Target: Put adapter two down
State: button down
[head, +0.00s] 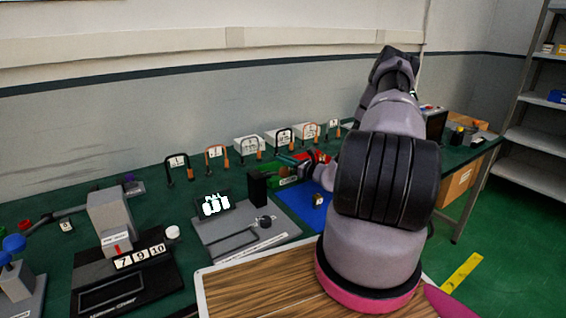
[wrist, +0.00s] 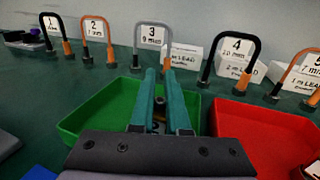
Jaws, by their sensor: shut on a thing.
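My gripper (wrist: 160,82) has two teal fingers, closed around a small dark piece (wrist: 159,106), most of which they hide. I take this piece to be adapter two, but no marking on it is readable. In the wrist view the fingers reach over the green tray (wrist: 88,112), with the tips near its far edge. Whether the piece touches the tray floor cannot be told. In the head view the gripper (head: 287,160) is small and lies by the green tray (head: 288,182), left of the red tray (head: 325,158).
Numbered hoops, including hoop two (wrist: 97,40), hoop three (wrist: 152,45) and hoop four (wrist: 232,52), stand behind the trays. The red tray (wrist: 262,125) is close on the right. A blue mat (head: 294,207), grey plate (head: 218,229) and black block (head: 258,188) lie nearer.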

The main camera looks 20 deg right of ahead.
jog(key=shift+f, duration=0.35)
jog(key=shift+f, duration=0.1)
jog(key=c, duration=0.9)
grip_release()
